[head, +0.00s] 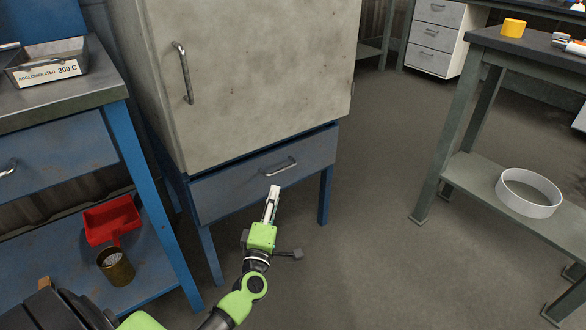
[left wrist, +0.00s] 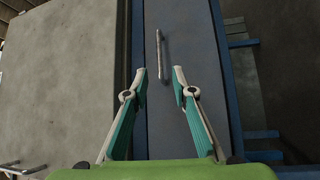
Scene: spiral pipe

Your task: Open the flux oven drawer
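The oven drawer (head: 235,190) is a blue-grey front below the large grey oven door (head: 260,70), and it looks shut. Its metal bar handle (head: 279,167) is at the middle of the front. My left gripper (head: 275,190) is just in front of the drawer, close below the handle in the head view. In the left wrist view the gripper (left wrist: 159,72) is open and empty. There the handle (left wrist: 161,55) lies ahead, lined up between the fingertips; I cannot tell the exact gap. My right gripper is not in view.
A blue workbench (head: 60,115) with a labelled tray (head: 48,70) stands at left, with a red scoop (head: 112,220) and a can (head: 115,266) on its lower shelf. A table (head: 520,50) with a white ring (head: 528,192) stands at right. The floor between is clear.

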